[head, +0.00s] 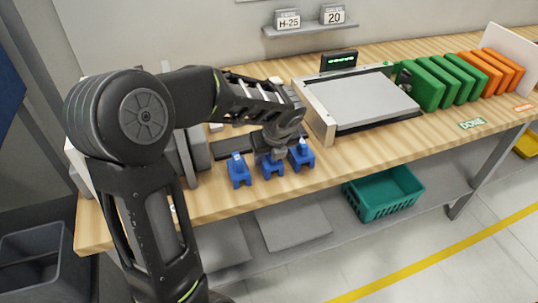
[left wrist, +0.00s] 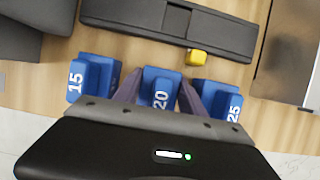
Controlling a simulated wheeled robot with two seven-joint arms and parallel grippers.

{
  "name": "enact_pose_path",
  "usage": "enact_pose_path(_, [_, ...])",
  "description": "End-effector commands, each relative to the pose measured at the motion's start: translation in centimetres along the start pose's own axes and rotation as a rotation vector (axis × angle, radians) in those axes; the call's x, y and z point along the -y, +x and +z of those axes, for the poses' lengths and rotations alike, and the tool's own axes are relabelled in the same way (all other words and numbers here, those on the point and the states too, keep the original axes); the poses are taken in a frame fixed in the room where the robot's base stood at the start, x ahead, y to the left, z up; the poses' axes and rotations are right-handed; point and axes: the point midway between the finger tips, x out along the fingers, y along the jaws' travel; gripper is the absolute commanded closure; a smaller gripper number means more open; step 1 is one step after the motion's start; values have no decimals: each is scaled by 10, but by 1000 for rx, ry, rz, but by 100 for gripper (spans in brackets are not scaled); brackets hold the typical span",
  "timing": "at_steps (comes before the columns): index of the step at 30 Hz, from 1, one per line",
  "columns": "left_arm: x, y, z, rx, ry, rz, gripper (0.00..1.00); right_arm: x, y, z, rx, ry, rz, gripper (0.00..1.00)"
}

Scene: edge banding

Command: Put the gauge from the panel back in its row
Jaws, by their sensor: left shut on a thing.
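Three blue gauges stand side by side near the bench's front edge. In the left wrist view they are marked 15 (left wrist: 92,75), 20 (left wrist: 161,83) and 25 (left wrist: 218,98); in the head view they show as a left one (head: 238,171), a middle one (head: 272,165) and a right one (head: 301,156). My left gripper (head: 270,150) points down at the middle of the row. In the left wrist view its fingers (left wrist: 160,92) are shut on the sides of the 20 gauge. Whether that gauge rests on the bench is unclear. A grey panel (head: 360,98) lies farther right.
A dark slotted bar (left wrist: 120,14) with a yellow block (left wrist: 197,57) lies behind the row. Green boards (head: 425,85) and orange boards (head: 503,68) stand at the right. Signs above read H-25 (head: 288,20) and 20 (head: 333,15). A green basket (head: 385,203) sits on the lower shelf.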

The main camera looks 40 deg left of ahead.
Motion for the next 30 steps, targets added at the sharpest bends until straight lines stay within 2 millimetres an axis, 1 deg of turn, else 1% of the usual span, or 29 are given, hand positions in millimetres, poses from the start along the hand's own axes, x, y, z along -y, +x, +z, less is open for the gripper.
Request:
enact_pose_path(2, [0,3,-1,0,1,0,98,-1,2,0,0,0,0,64])
enact_pose_path(3, [0,3,-1,0,1,0,51,0,2,0,-1,0,0,64])
enact_pose_path(10, [0,2,-1,0,0,0,32,0,1,0,-1,0,-1,64])
enact_pose_path(11, [0,2,-1,0,1,0,31,0,1,0,-1,0,-1,64])
enact_pose_path(18, [0,2,-1,0,0,0,31,0,1,0,-1,0,0,64])
enact_pose_path(23, [1,-6,1,1,-1,-1,31,0,0,0,0,0,0,64])
enact_pose_path(26, [1,-19,1,3,-1,-3,31,0,0,0,0,0,0,64])
enact_pose_path(30, [1,-45,1,4,-1,-3,31,0,0,0,0,0,0,64])
